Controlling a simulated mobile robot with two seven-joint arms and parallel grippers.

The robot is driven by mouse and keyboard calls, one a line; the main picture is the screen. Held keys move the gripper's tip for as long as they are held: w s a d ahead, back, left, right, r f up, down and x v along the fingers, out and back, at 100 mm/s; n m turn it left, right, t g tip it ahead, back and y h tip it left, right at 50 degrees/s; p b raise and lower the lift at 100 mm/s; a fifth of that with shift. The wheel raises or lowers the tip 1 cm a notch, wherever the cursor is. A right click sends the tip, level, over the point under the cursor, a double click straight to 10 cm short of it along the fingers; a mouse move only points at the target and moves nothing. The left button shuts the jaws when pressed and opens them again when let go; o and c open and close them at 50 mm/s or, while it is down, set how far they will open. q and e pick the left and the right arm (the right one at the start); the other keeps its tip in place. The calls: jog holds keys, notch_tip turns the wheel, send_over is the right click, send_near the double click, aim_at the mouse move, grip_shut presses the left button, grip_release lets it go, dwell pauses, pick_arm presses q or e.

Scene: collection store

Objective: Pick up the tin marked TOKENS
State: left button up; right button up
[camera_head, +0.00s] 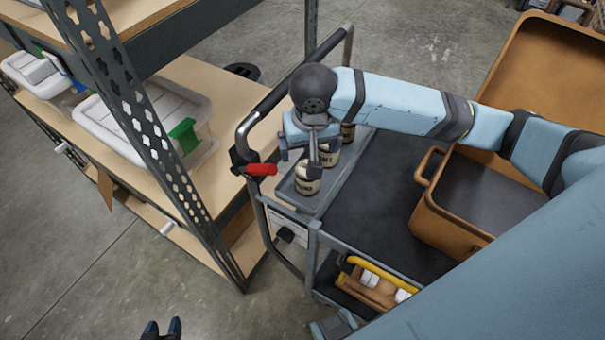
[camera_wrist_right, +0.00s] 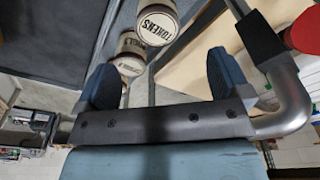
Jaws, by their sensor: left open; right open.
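The tin marked TOKENS (camera_wrist_right: 157,26) is cream with dark lettering. It shows at the top of the right wrist view, beyond my right fingertips and apart from them. A second cream tin (camera_wrist_right: 130,50) shows beside it, lower and to its left. In the head view the tins stand in a grey tray on the cart; the nearest tin (camera_head: 307,186) and another behind it (camera_head: 330,156) have lettering too small to read surely. My right gripper (camera_head: 300,152) is open and empty, above the tins and partly covering them. My left gripper (camera_head: 162,328) is open at the bottom edge, far from the tins.
The grey tray (camera_head: 292,197) lies at the left end of the dark cart top (camera_head: 370,195). An orange-brown case (camera_head: 455,225) stands to the right. A shelf rack (camera_head: 165,150) with plastic boxes is at left.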

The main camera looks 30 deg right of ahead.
jog(key=f, duration=0.7)
jog(key=shift+w+d+b, duration=0.15)
jog(key=shift+w+b, duration=0.1)
jog(key=shift+b, duration=0.1)
jog(key=shift+w+f, duration=0.1)
jog(key=shift+f, duration=0.5)
jog(key=f, duration=0.4)
jog(key=shift+w+d+f, duration=0.25)
jog(key=shift+w+d, duration=0.05)
jog(key=shift+w, duration=0.1)
jog(key=c, duration=1.2)
jog(key=shift+r, duration=0.1)
